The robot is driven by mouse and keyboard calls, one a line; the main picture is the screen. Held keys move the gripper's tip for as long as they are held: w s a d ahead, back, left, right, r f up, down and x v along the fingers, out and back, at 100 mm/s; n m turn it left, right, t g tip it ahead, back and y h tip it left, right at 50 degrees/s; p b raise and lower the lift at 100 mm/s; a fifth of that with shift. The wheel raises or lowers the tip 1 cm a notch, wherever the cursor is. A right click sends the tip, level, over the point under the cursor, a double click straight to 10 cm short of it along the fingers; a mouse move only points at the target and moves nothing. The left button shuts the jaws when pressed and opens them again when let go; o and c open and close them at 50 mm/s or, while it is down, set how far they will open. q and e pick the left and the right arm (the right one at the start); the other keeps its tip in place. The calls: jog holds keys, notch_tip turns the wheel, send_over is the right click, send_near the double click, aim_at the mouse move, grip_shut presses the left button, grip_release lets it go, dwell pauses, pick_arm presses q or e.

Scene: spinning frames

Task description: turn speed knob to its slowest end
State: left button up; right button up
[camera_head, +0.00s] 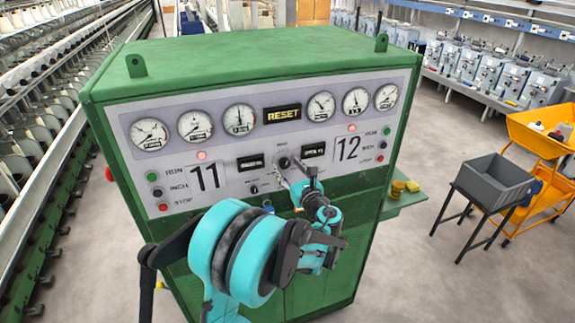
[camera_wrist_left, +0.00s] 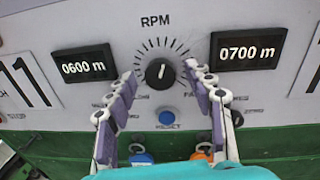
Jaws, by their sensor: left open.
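The speed knob (camera_wrist_left: 160,72) is a black round dial with a white pointer line, under the letters RPM and inside a ring of tick marks. Its pointer stands nearly straight up in the left wrist view. In the head view the knob (camera_head: 284,162) sits mid-panel on the green cabinet (camera_head: 235,58). My left gripper (camera_wrist_left: 160,80) is open, with its purple-padded fingers on either side of the knob; I cannot tell whether they touch it. In the head view the left gripper (camera_head: 290,172) reaches to the panel just below the knob. My right gripper is not in view.
Displays reading 0600 m (camera_wrist_left: 84,65) and 0700 m (camera_wrist_left: 248,50) flank the dial. A blue RESET button (camera_wrist_left: 167,118) lies below it. Gauges line the panel top.

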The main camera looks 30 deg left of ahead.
pick_arm(q)
jog(key=shift+w+a, duration=0.2)
jog(key=shift+w, duration=0.05)
jog(key=shift+s, duration=0.1)
jog(key=c, duration=1.2)
jog(key=shift+o, duration=0.2)
jog(key=shift+n, duration=0.3)
